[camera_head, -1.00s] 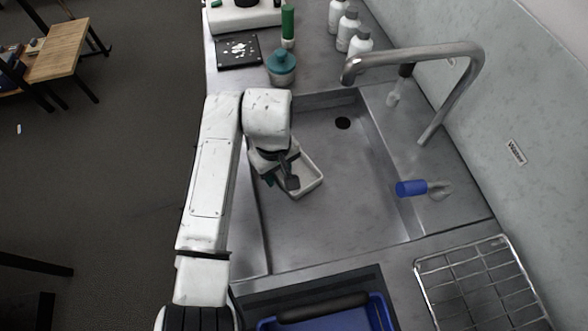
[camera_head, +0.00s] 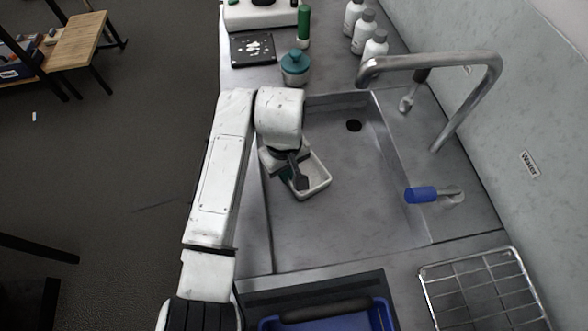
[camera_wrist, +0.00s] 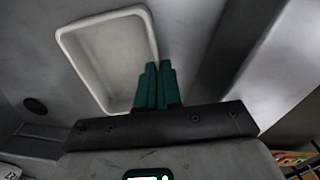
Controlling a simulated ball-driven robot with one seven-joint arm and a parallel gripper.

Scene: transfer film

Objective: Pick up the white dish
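The white dish (camera_head: 319,182) is a shallow rectangular tray with rounded corners, in the left part of the sink. Its left part is hidden under my wrist in the head view. In the wrist view the dish (camera_wrist: 104,55) shows its empty inside, with one long wall running to my fingers. My gripper (camera_head: 288,174) is at the dish's left side. In the wrist view its green fingers (camera_wrist: 157,86) are close together with the dish's rim running in between them. I cannot tell whether the dish is clear of the sink floor.
The steel sink (camera_head: 362,205) has a drain hole (camera_head: 354,126) and free floor right of the dish. A faucet (camera_head: 440,62) arches over it. A blue-handled tap (camera_head: 421,195) is at right. A teal-lidded jar (camera_head: 295,68) stands behind, a wire rack (camera_head: 480,295) and blue bin (camera_head: 330,318) in front.

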